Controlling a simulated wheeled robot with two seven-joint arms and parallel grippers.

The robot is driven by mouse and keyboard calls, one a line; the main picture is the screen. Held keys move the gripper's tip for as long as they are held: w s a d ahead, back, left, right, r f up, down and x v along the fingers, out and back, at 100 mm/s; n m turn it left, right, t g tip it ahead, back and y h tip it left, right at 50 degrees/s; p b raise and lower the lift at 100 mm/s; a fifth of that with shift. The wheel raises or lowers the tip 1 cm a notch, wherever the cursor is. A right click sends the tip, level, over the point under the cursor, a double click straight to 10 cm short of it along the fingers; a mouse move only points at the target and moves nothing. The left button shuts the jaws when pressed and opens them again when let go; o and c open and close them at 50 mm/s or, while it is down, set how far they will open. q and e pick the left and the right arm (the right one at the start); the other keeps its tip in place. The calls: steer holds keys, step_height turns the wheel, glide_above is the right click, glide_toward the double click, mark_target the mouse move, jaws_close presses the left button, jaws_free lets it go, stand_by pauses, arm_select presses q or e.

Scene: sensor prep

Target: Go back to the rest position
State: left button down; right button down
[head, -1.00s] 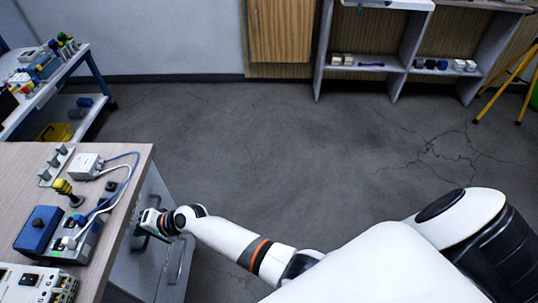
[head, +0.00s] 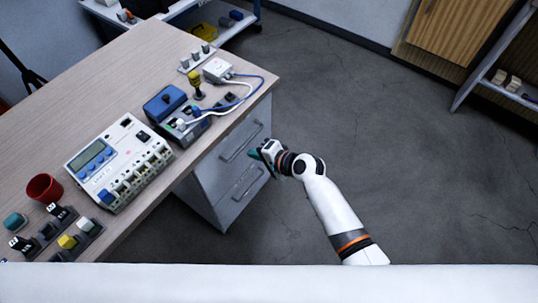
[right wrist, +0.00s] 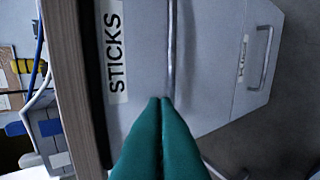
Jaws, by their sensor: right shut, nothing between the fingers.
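My right gripper (head: 258,153) is beside the right edge of the wooden table (head: 130,50), in front of the grey drawer cabinet under it. In the right wrist view its two green fingers (right wrist: 160,104) are together with nothing between them. They point at the drawer fronts, where a vertical handle and a label reading "STICKS" (right wrist: 115,48) show. Whether the fingertips touch the drawer front or handle I cannot tell. My left gripper is not in view.
The table holds a white meter unit (head: 118,160), a blue device (head: 165,103), a white box with cables (head: 217,70), a yellow-and-black plug (head: 196,84), a red cup (head: 44,188) and several small blocks. The drawer cabinet (head: 240,160) sits below. The floor (head: 400,150) at the right is clear.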

steer(key=v, duration=0.5)
steer(key=s+d+f+n+g+h, duration=0.15)
steer(key=s+d+f, duration=0.25)
steer(key=f, duration=0.4)
steer(key=s+d+f+h, duration=0.3)
steer(key=s+d+f, duration=0.2)
steer(key=f, duration=0.4)
steer(key=s+d+f+n+g+h, duration=0.15)
steer(key=s+d+f, duration=0.25)
steer(key=f, duration=0.4)
steer(key=s+d+f+n+g+h, duration=0.1)
steer(key=s+d+f+n, duration=0.1)
steer(key=s, duration=0.7)
steer(key=s+d+f+n+g+h, duration=0.1)
steer(key=s+d+f, duration=0.4)
steer(key=s, duration=0.5)
steer(key=s+d+f+n+g+h, duration=0.1)
steer(key=s+d+f+n, duration=0.2)
steer(key=s, duration=0.6)
step_height(320, 180, down, 2)
steer(key=shift+s+d+f+n+h, duration=0.3)
steer(key=shift+d+h, duration=0.1)
steer(key=shift+d, duration=0.25)
